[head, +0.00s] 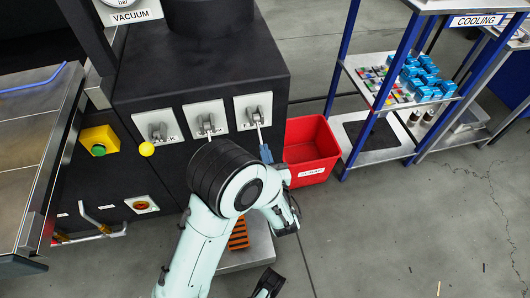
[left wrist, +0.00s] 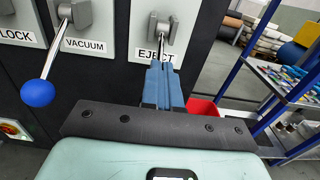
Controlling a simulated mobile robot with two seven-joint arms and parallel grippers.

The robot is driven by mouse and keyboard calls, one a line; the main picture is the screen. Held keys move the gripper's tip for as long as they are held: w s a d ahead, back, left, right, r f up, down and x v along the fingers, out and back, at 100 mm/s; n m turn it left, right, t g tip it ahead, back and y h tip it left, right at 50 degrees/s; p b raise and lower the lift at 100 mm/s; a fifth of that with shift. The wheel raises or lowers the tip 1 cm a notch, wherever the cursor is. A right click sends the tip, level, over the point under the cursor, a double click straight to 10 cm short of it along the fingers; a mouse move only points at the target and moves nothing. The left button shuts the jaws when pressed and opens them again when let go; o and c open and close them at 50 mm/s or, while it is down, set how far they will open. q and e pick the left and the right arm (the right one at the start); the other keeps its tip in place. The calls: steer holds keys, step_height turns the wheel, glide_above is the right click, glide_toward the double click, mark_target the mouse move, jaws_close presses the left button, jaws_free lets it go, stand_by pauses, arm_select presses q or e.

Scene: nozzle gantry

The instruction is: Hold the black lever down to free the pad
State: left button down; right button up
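The EJECT lever (head: 257,122) hangs from the rightmost pale plate on the black machine; its rod also shows in the left wrist view (left wrist: 162,40). My left gripper (head: 265,153) is at the lower end of this rod. In the left wrist view its blue fingers (left wrist: 163,80) are close together around the rod's end. The lever's knob is hidden by the fingers, so its colour does not show. The lever points downward. A dark part (head: 268,286) at the bottom edge of the head view may be my right gripper; its fingers cannot be made out.
The VACUUM lever with its blue knob (left wrist: 38,93) is left of EJECT. The LOCK lever's yellow knob (head: 146,149) is farther left. A red bin (head: 312,150) stands close right of the machine, before a blue-framed shelf (head: 347,70).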

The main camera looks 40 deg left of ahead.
arm_select(q)
steer(key=shift+d, duration=0.1)
steer(key=v, duration=1)
steer(key=shift+p, duration=0.45)
stand_by(0.4)
